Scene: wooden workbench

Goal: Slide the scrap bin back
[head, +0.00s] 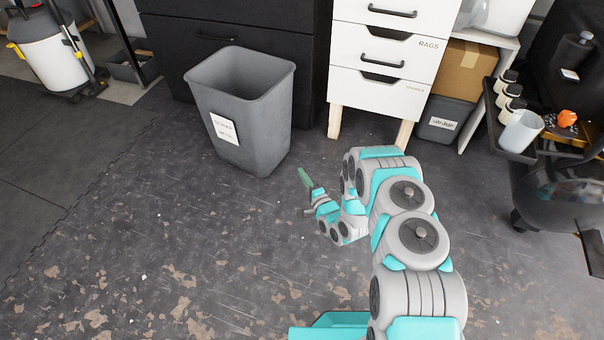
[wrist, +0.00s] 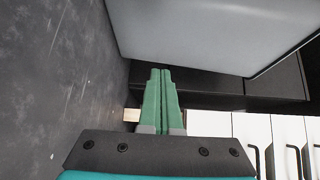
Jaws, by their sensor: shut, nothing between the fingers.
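The scrap bin (head: 255,115) is a grey, open-topped plastic bin with a white label that reads as scrap metal. It stands upright on the floor in front of a black cabinet. My gripper (head: 304,178) has green fingers and is low over the floor, just right of the bin's lower right side. In the wrist view my gripper (wrist: 160,72) is shut with its fingers together and empty. The bin's grey wall (wrist: 200,30) fills the top of that view, beyond the fingertips. I cannot tell whether the fingers touch it.
The black cabinet (head: 225,28) is behind the bin. A white drawer unit (head: 385,50) on wooden legs is to its right. A shelf with a grey box (head: 445,120) and a black cart (head: 515,150) stand farther right. The worn floor (head: 150,240) is clear in front and left.

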